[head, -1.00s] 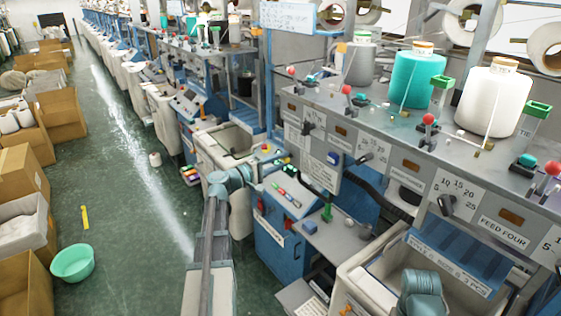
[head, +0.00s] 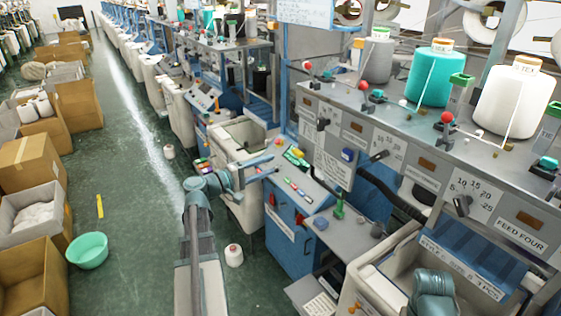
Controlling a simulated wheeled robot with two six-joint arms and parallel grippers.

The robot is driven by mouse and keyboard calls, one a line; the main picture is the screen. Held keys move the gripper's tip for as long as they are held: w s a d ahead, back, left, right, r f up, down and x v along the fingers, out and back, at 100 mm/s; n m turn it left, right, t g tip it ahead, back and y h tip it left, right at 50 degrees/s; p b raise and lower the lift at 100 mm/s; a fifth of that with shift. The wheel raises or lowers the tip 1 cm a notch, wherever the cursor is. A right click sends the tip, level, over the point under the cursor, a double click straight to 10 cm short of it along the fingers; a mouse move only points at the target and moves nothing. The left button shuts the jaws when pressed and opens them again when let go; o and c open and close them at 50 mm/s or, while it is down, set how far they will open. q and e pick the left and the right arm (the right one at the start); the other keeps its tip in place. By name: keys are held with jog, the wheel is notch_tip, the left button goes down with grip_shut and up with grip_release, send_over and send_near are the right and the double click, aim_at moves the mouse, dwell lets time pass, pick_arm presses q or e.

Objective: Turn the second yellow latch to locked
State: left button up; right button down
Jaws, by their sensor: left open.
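My left gripper (head: 275,164) is open and empty, its fingers pointing right. It shows just left of the sloped blue control panel (head: 297,187), in front of the cream bin (head: 243,132). I cannot tell its distance from the panel. A small orange-yellow part (head: 354,305), possibly a latch, shows on the front of the near cream bin at the bottom. I cannot make out for sure which part is the second yellow latch, nor its setting. My right arm shows only as a teal link at the bottom right; its gripper is out of view.
A knitting machine with dial knobs, red-topped posts and yarn cones, including a teal cone (head: 433,77), runs along the right. A green basin (head: 87,250), a white cone (head: 234,255) and cardboard boxes (head: 33,170) stand on the floor. The aisle between is mostly clear.

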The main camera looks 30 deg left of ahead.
pick_arm(q)
jog(key=shift+v, duration=1.5)
jog(key=d+f+m+g+h+b, duration=0.1)
jog(key=d+f+m+g+b, duration=0.4)
jog(key=d+f, duration=0.8)
jog(key=d+f+m+g+h+b, duration=0.15)
jog(key=d+f+m+g, duration=0.4)
jog(key=d, duration=1.05)
jog(key=s+d+f+m+g+y+b, duration=0.3)
jog(key=s+d+f+y+b, duration=0.1)
jog(key=f, duration=0.5)
jog(key=s+d+f+m+g+y+b, duration=0.3)
jog(key=s+d+f+y+b, duration=0.1)
jog(key=s+d+f+y, duration=0.3)
jog(key=s+d+f, duration=0.2)
jog(key=shift+d+m, duration=0.3)
jog(key=shift+m, duration=0.05)
